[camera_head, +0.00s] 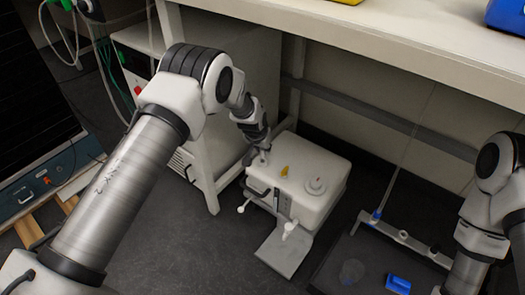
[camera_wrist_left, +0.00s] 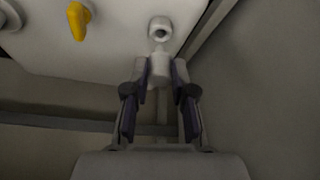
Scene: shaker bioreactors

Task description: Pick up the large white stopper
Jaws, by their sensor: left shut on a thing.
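The large white stopper (camera_wrist_left: 160,69) is a small pale cylinder between the fingertips of my left gripper (camera_wrist_left: 160,75). The fingers are shut on it from both sides. In the left wrist view, its top end is just below a round white port with a dark hole (camera_wrist_left: 160,29) on the white box. I cannot tell whether the stopper touches the box. The stopper is hard to make out there. My right gripper is out of view.
The box top has a yellow knob (camera_head: 284,171) and a round white cap (camera_head: 316,186). A white bench (camera_head: 400,55) stands close behind and above. A dark tray (camera_head: 345,250) with a blue item (camera_head: 398,284) is at lower right. Grey floor lies in front.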

